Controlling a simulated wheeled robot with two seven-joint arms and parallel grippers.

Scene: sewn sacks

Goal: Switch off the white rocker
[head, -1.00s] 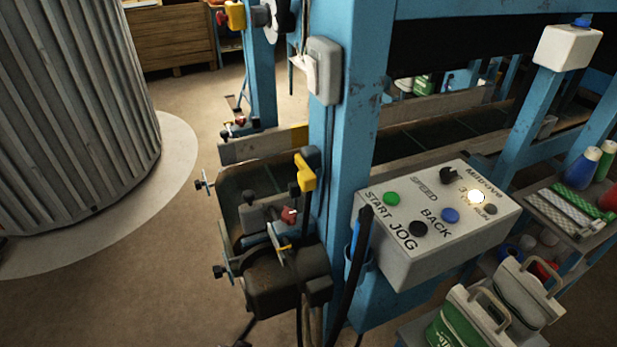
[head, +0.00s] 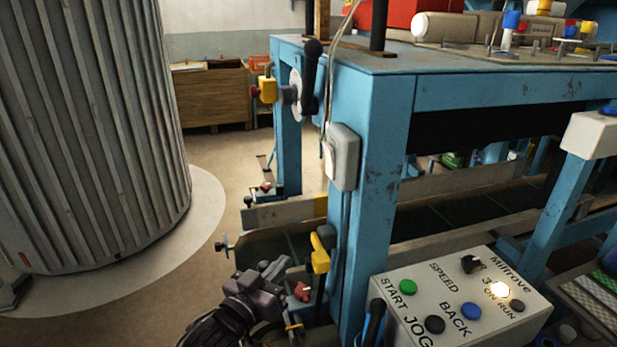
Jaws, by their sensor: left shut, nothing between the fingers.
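The white rocker (head: 329,160) sits on the side of a grey switch box (head: 345,150) fixed to the blue post. I see it nearly edge-on, so I cannot tell which way it is tipped. My left gripper (head: 272,275), dark and grey, comes in from the bottom left. It is shut and empty, below and left of the switch box, well apart from the rocker. It partly covers the machine parts behind it. My right gripper is out of view.
A yellow handle (head: 320,251) and a red knob (head: 303,292) are close to my left gripper. A control panel (head: 465,300) with a glowing lamp (head: 500,290) is at lower right. A ribbed grey drum (head: 95,130) stands left, with open floor between.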

